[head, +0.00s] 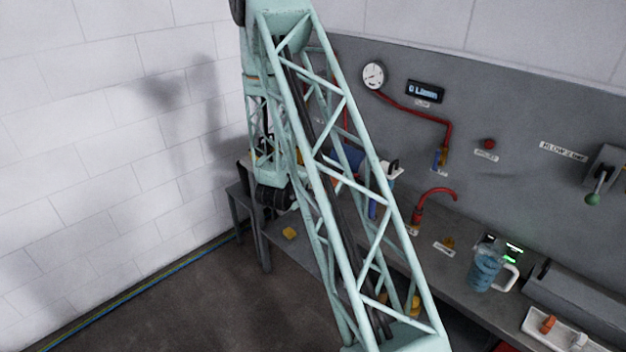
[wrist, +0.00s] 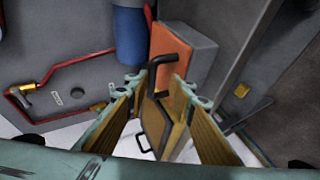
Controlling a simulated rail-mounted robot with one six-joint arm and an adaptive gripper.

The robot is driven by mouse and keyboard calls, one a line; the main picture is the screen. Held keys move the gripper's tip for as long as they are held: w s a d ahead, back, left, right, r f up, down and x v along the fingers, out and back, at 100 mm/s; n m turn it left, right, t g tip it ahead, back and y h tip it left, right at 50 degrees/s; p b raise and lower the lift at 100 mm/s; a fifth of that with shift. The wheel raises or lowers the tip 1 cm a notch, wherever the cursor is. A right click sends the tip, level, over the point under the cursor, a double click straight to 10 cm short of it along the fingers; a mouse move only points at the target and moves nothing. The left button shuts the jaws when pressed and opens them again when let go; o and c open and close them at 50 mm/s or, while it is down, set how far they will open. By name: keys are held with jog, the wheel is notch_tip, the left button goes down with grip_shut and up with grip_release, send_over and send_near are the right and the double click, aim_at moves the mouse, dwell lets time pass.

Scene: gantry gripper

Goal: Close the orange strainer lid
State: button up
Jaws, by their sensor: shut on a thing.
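The orange strainer lid (wrist: 172,44) shows in the wrist view as an orange panel against a grey block, with a black bent handle (wrist: 165,60) on it. My gripper (wrist: 157,82) comes up from below with a brown-padded finger on each side. Its fingertips are at the handle and it is shut on it. A brown and dark framed part with a black wire loop (wrist: 150,146) shows between the fingers, below the handle. The lid's hinge and exact angle are unclear. In the head view my lattice arm hides the lid and the gripper.
A blue cylinder (wrist: 129,35) stands close left of the lid. A red pipe (wrist: 60,68) runs along the grey surface at left. In the head view, a blue jug (head: 484,272) and a white tray (head: 560,334) stand on the bench to the right.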

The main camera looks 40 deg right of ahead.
jog(key=shift+s+a+f, duration=0.15)
jog(key=shift+a+f, duration=0.1)
jog(key=shift+f, duration=0.1)
jog(key=r+v, duration=0.1)
jog(key=v, duration=1.1)
jog(key=shift+w+d, duration=0.2)
dwell(0.6)
